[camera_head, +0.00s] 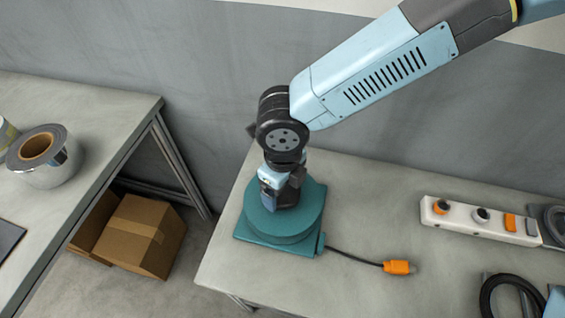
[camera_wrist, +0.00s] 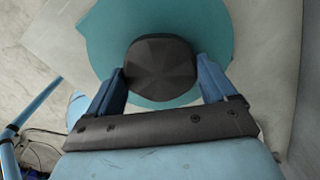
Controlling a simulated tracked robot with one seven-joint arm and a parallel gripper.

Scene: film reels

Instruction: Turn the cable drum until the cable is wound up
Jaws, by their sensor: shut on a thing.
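The teal cable drum (camera_head: 309,222) sits on its square base near the left end of the right-hand table. A short dark cable (camera_head: 352,257) runs from the base to an orange plug (camera_head: 398,267) lying on the table. In the wrist view, the drum's teal top (camera_wrist: 215,35) surrounds a dark faceted knob (camera_wrist: 158,67). My gripper (camera_wrist: 160,82) is over the drum, with its blue fingers on both sides of the knob, shut on it. In the head view my gripper (camera_head: 281,195) points down and hides the knob.
A white power strip (camera_head: 480,221) lies at the right, with coiled dark cable (camera_head: 510,283) near the front right. The table between drum and strip is mostly clear. A left table (camera_head: 75,105) holds a tape roll (camera_head: 44,157). Cardboard boxes (camera_head: 140,236) stand below, between the tables.

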